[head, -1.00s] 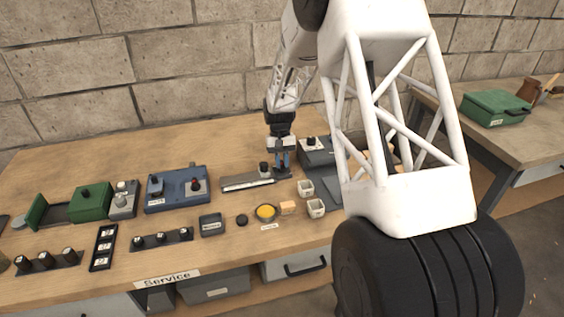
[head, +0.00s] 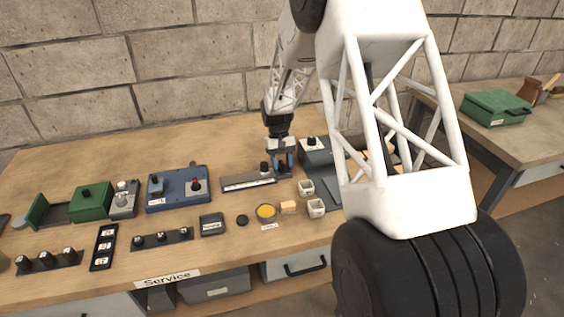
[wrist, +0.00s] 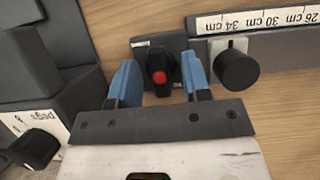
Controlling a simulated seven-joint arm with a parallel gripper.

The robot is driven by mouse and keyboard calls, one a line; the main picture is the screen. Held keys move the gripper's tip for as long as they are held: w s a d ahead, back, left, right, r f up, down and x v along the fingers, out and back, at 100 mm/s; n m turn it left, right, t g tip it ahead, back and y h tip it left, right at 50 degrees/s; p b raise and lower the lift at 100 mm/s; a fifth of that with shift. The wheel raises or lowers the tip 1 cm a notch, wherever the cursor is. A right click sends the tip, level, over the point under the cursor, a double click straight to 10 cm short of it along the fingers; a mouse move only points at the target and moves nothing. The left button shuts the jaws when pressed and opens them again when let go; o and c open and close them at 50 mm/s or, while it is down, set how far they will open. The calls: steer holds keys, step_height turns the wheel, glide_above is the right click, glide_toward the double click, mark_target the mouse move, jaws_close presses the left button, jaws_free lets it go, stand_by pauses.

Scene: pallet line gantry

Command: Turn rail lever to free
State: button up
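The rail lever (wrist: 159,70) is a black handle with a red dot, on a dark block at the end of the rail, in the upper middle of the wrist view. My gripper (wrist: 161,65) is open, with one blue finger on each side of the lever; small gaps seem to show, and contact cannot be told. In the head view my gripper (head: 283,168) is at the right end of the grey rail (head: 236,184) and hides most of the lever. The rail carries a cm scale (wrist: 262,20) and a black knob (wrist: 238,70) beside the lever.
A grey device with a black knob (head: 312,141) stands close behind and right of my gripper. White cups (head: 316,207), a yellow dish (head: 266,212) and a blue box (head: 175,190) stand nearby. The back of the wooden bench (head: 150,145) is clear.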

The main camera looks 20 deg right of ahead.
steer(key=shift+w+r, duration=0.1)
steer(key=shift+r, duration=0.1)
steer(key=v, duration=0.7)
steer(key=shift+r, duration=0.3)
steer(key=shift+w, duration=0.1)
